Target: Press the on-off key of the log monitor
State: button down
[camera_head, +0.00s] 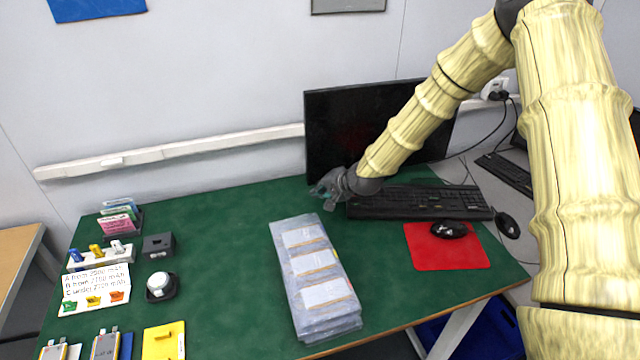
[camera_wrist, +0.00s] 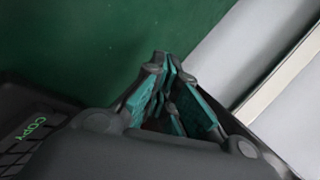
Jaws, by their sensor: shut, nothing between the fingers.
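The log monitor (camera_head: 340,125) stands at the back of the green table with a dark screen. My arm crosses in front of it and hides part of its lower right side. Its on-off key cannot be made out. My gripper (camera_head: 322,190) is just in front of the monitor's lower left corner, by the left end of the black keyboard (camera_head: 420,203). In the wrist view my gripper (camera_wrist: 165,62) is shut and empty, its fingertips together over bare green table top. Whether it touches anything cannot be told.
Stacked clear pouches (camera_head: 312,265) lie in front of my gripper. A black mouse (camera_head: 449,229) rests on a red mat (camera_head: 425,252) at right. The table's back middle (camera_head: 230,215) is clear.

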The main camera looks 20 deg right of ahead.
jog(key=shift+w, duration=0.2)
jog(key=shift+s, duration=0.2)
dwell(0.4)
jog(key=shift+s, duration=0.6)
jog(key=shift+s, duration=0.1)
jog(key=shift+s+d+p, duration=0.1)
jog(key=shift+s+p, duration=0.55)
jog(key=shift+s, duration=1.75)
